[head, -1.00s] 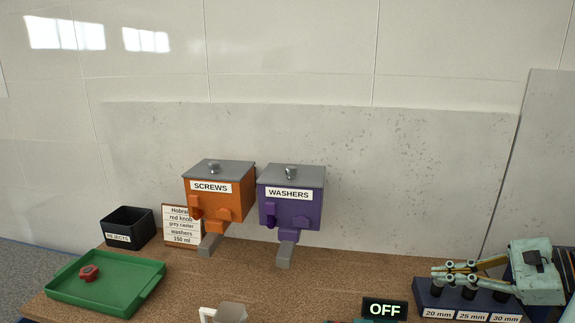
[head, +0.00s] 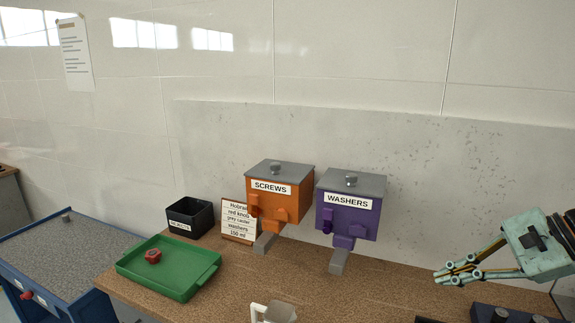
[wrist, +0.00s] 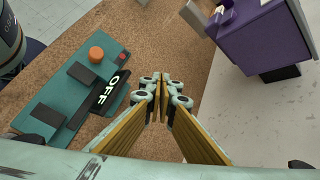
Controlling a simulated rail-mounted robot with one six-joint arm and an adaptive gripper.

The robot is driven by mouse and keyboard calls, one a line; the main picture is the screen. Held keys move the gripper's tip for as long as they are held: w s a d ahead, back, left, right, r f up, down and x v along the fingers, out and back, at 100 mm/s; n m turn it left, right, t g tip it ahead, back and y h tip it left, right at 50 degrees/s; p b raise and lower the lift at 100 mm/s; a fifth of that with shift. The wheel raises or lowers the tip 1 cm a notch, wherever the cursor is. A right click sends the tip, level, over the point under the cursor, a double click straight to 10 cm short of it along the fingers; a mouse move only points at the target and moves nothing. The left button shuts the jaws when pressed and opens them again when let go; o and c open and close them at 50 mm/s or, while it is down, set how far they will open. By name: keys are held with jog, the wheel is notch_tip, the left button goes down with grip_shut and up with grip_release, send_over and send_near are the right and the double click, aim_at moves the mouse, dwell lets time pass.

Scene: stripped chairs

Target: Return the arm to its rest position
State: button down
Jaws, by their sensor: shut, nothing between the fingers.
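My gripper (head: 453,275) is at the right of the head view, pale green with its fingers pointing left. It is shut and empty, above the brown bench (head: 390,289). In the wrist view my gripper (wrist: 160,82) shows its fingertips together with nothing between them. Below it lie the bench top and a teal device (wrist: 72,98) with an orange knob and a lit OFF display.
Orange SCREWS (head: 279,193) and purple WASHERS (head: 350,205) dispensers stand at the back wall. A green tray (head: 207,279) holds a red knob (head: 153,256). A black REJECTS bin (head: 190,216) and an order card (head: 238,219) stand behind it. Open bench lies right of the dispensers.

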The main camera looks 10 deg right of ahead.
jog(key=w+a+r+n+h+p, duration=0.15)
jog(key=a+r+n, duration=0.25)
jog(key=a+r, duration=0.45)
jog(key=w+a+r+n+g+h, duration=0.1)
jog(key=w+a+r+n, duration=0.3)
jog(key=a, duration=0.7)
jog(key=w+a+r+n+h+p, duration=0.1)
jog(key=w+a+r+n+h, duration=0.1)
jog(key=a+r+n, duration=0.6)
jog(key=s+a+f+b, duration=0.2)
jog(key=s+a, duration=0.4)
jog(key=s, duration=0.3)
jog(key=s+d+f+n+h+b, duration=0.1)
jog(key=s+f+n+b, duration=0.1)
jog(key=s, duration=0.5)
jog(key=s+d+f+n+g+h+b, duration=0.1)
jog(key=s+d+f+b, duration=0.1)
jog(key=s+f, duration=0.2)
jog(key=s, duration=0.3)
jog(key=shift+s+d+f+n+g, duration=0.3)
jog(key=shift+f+n, duration=0.05)
jog(key=shift+n, duration=0.05)
